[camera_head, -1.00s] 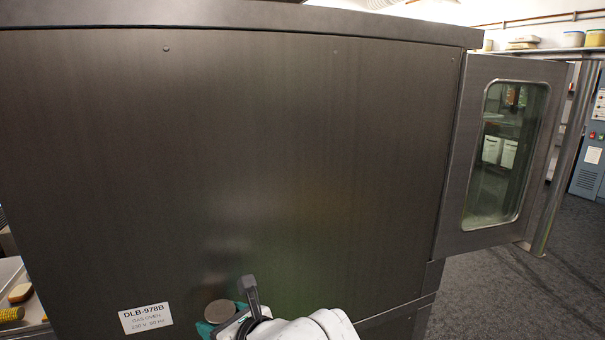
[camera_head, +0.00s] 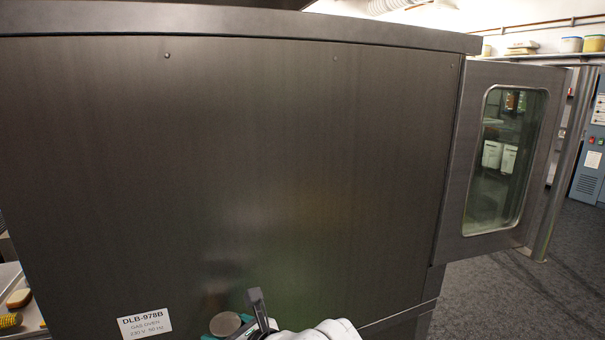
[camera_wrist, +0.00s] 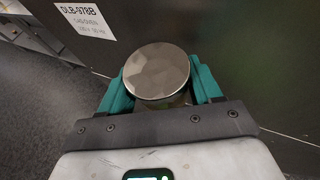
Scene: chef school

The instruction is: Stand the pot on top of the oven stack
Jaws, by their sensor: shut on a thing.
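The oven stack (camera_head: 250,170) fills most of the head view as a tall dark steel side wall, with its top edge (camera_head: 240,22) near the top of the picture. In the wrist view, my gripper (camera_wrist: 157,92) is shut on a round metal pot (camera_wrist: 157,70) with a flat, shiny top. Green fingers press on its left and right sides. The pot's round top also shows low in the head view (camera_head: 225,323), close in front of the oven's side and far below its top edge. The pot's lower part is mostly hidden.
The oven's glass door (camera_head: 503,158) stands open at the right. A label (camera_head: 145,323) is on the oven's side. A tray with food (camera_head: 20,300) is at the far left. Grey carpeted floor (camera_head: 520,290) is clear at the lower right.

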